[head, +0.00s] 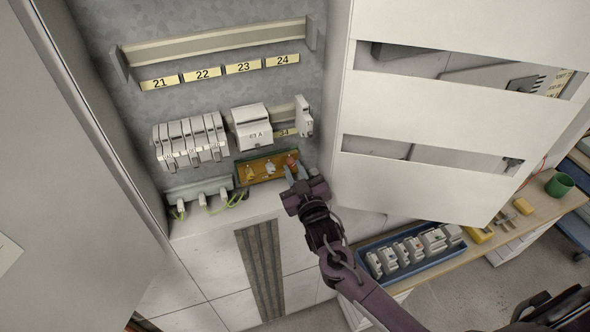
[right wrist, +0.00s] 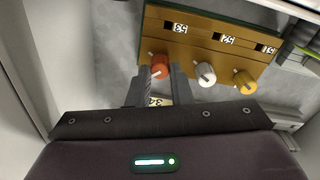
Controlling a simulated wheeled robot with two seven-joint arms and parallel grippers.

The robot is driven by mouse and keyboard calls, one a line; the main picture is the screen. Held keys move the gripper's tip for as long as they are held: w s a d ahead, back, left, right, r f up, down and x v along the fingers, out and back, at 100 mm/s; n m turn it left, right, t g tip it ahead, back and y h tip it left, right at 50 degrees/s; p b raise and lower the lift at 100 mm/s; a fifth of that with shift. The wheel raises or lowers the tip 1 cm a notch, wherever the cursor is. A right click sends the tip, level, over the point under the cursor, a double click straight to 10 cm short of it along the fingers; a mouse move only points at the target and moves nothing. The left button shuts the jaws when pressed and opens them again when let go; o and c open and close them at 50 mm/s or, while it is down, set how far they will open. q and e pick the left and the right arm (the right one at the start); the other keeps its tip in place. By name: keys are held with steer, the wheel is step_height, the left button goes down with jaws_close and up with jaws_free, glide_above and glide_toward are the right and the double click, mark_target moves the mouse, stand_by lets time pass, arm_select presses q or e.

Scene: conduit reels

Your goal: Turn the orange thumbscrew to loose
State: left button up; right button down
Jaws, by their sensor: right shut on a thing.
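The orange thumbscrew (right wrist: 160,66) is the leftmost of three knobs on a brown terminal block in the right wrist view, under an upside-down label 53. In the head view the orange thumbscrew (head: 292,160) is at the block's right end, partly hidden by my gripper. My right gripper (right wrist: 160,76) is shut on the orange thumbscrew, one finger on each side of it. It also shows in the head view (head: 293,172). My left gripper is in neither view.
The brown block (head: 265,178) also bears a white knob (right wrist: 205,74) and a yellow knob (right wrist: 244,82). Modules (head: 190,140) sit on the rail above. The open cabinet door (head: 430,110) stands right of my arm. A blue tray (head: 412,268) of modules lies on the bench.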

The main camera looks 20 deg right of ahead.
steer(key=n+p, duration=0.1)
steer(key=n, duration=0.4)
steer(key=shift+n, duration=0.4)
steer(key=shift+n+y+p, duration=0.3)
steer(key=shift+n+p, duration=0.25)
steer(key=shift+n, duration=1.55)
steer(key=c, duration=1.3)
jaws_free()
steer(key=shift+s, duration=0.1)
steer(key=s+b, duration=0.2)
steer(key=s, duration=0.5)
steer(key=shift+s+d+f, duration=0.15)
steer(key=shift+s+d, duration=0.1)
